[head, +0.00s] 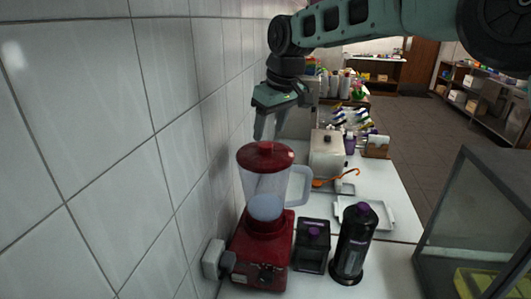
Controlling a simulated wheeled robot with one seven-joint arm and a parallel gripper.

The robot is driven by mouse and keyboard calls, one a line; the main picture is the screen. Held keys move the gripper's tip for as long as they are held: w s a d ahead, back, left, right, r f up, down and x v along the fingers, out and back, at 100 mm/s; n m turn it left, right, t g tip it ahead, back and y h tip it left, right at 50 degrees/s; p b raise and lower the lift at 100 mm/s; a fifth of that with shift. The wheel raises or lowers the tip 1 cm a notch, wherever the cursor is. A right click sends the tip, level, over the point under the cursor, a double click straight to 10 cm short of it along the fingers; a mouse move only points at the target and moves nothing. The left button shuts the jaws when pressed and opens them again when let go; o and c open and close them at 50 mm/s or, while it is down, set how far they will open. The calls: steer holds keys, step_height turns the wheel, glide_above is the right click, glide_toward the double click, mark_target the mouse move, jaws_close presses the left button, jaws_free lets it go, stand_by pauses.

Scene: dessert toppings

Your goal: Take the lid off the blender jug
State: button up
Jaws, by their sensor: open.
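The blender stands on the white counter against the tiled wall. Its clear jug (264,187) sits upright on a red base (262,250). The red lid (265,156), with a small knob on top, is seated on the jug's rim. A pale handle shows on the jug's right side. My gripper (264,136) points down from the arm, just above or behind the lid. Its fingers are open and it holds nothing that I can see. The picture does not show clearly whether a finger touches the lid.
A black-and-purple bottle (354,243) and a dark square container (313,245) stand right of the blender. A tray (377,216) and a cream box (327,154) are further back. The tiled wall (90,150) is close on the left. A glass case (480,225) stands at right.

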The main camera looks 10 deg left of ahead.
mark_target(266, 144)
steer(key=shift+p+x, duration=1.35)
steer(key=shift+x, duration=1.1)
steer(key=c, duration=1.2)
steer(key=shift+o, duration=0.2)
